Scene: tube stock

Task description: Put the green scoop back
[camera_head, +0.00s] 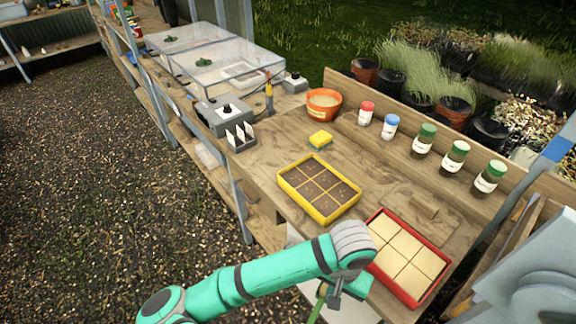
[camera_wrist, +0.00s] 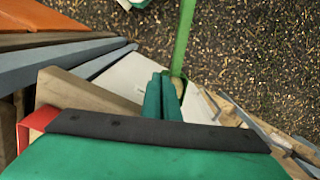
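My gripper (camera_head: 328,291) is low in the head view, at the front edge of the bench, left of the red tray. In the wrist view its two green fingers (camera_wrist: 163,97) are close together. The green scoop (camera_head: 317,308) shows as a thin strip hanging below the fingers. In the wrist view the scoop (camera_wrist: 183,38) is a long green strip from the fingertips to the top edge. The fingers appear shut on its near end. That end is partly hidden by the fingers, and I cannot make out the scoop's full shape.
The wooden bench (camera_head: 277,163) holds a yellow tray (camera_head: 296,192) of dark soil, a red tray (camera_head: 442,284) with pale cells, a yellow-green sponge (camera_head: 320,139) and an orange pot (camera_head: 323,104). Several capped jars (camera_head: 455,156) line the back. Gravel floor (camera_head: 110,190) lies open at left.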

